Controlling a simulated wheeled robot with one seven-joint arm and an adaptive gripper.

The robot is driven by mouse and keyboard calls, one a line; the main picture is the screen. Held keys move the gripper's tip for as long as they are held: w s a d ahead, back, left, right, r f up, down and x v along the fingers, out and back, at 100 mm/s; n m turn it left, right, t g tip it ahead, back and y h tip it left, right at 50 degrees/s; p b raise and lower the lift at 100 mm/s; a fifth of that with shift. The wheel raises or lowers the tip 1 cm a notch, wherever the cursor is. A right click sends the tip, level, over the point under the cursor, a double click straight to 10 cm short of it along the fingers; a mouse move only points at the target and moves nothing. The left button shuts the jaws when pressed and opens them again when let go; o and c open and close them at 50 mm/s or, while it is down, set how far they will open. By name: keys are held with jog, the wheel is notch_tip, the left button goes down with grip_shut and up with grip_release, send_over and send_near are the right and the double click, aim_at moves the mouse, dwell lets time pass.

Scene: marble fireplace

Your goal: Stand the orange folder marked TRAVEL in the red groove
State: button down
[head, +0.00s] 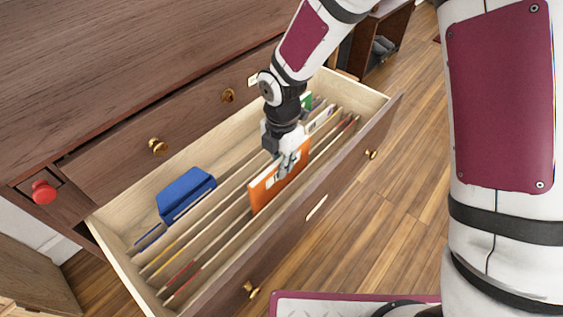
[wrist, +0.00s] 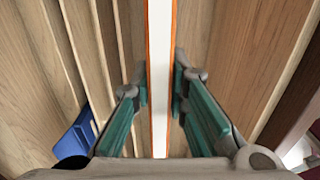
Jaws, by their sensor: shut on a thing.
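The orange folder (head: 270,186) is upright in the open drawer in the head view, with a white label on its face. The label's text is too small to read. My gripper (head: 286,160) is shut on the folder's upper edge. In the wrist view my gripper (wrist: 160,88) has a finger on each side of the orange folder (wrist: 148,110), whose white inside runs along the middle. Red strips show in the grooves at the drawer's near left end, and one is the red groove (head: 181,279). I cannot tell whether the folder's bottom touches the drawer floor.
A blue folder or box (head: 186,193) leans in the drawer at left. The drawer (head: 335,165) has several parallel dividers, with green and white folders at its far end. A yellow strip (head: 163,262) marks another groove. A red knob (head: 43,192) is on the cabinet.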

jog(key=shift+f, duration=0.25)
jog(key=shift+f+b, duration=0.3)
jog(key=shift+f, duration=0.05)
jog(key=shift+f+b, duration=0.65)
jog(key=shift+f, duration=0.55)
jog(key=c, duration=1.5)
grip_release()
jog(key=shift+r, duration=0.15)
notch_tip(320, 180, up, 9)
jog(key=p, duration=0.8)
